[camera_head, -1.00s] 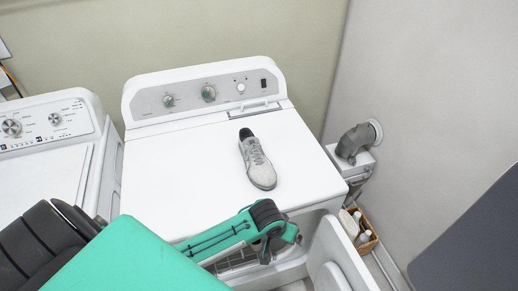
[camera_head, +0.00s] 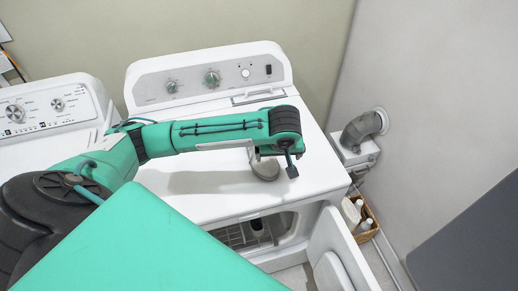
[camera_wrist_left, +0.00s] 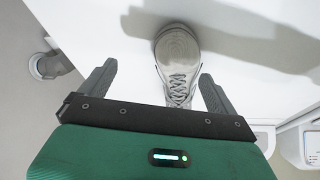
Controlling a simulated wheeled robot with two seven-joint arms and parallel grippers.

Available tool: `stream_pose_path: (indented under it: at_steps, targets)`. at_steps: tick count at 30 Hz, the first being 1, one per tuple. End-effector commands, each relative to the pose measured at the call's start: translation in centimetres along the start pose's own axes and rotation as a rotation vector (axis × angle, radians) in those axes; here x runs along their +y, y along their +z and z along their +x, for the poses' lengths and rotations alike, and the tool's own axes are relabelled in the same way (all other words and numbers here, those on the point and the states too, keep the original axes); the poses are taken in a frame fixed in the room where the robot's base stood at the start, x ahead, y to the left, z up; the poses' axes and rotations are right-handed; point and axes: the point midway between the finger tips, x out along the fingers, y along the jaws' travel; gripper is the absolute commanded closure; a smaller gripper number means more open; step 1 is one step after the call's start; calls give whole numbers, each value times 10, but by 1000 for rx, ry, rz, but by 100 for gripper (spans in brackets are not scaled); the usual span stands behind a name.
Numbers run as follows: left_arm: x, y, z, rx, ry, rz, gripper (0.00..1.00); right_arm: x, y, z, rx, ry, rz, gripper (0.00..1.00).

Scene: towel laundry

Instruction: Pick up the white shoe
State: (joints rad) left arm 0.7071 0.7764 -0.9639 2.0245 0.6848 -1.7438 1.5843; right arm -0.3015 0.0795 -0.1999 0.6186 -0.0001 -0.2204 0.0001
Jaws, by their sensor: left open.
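The white shoe (camera_head: 265,170) lies on top of the dryer. In the head view, only its toe end shows, and my left arm hides the rest. My left gripper (camera_head: 277,162) is over the shoe, with its fingers mostly hidden behind the wrist. In the left wrist view, the grey-white laced shoe (camera_wrist_left: 178,62) lies between the two spread fingers of the left gripper (camera_wrist_left: 155,82). The fingers are apart from its sides, and the gripper is open and empty. My right gripper is not in view.
The white dryer (camera_head: 190,200) has its front door (camera_head: 343,258) open, with a dark item (camera_head: 257,228) inside. A washer (camera_head: 50,110) stands at the left. A grey vent pipe (camera_head: 360,130) and a basket of bottles (camera_head: 360,215) are at the right.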

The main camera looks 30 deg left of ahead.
Motion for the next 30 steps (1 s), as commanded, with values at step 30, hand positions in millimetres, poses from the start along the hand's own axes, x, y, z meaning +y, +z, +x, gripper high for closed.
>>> stream_pose_path:
  at_steps: [30]
  targets:
    - [-46,-69,67,67,-123,-272,6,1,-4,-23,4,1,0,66]
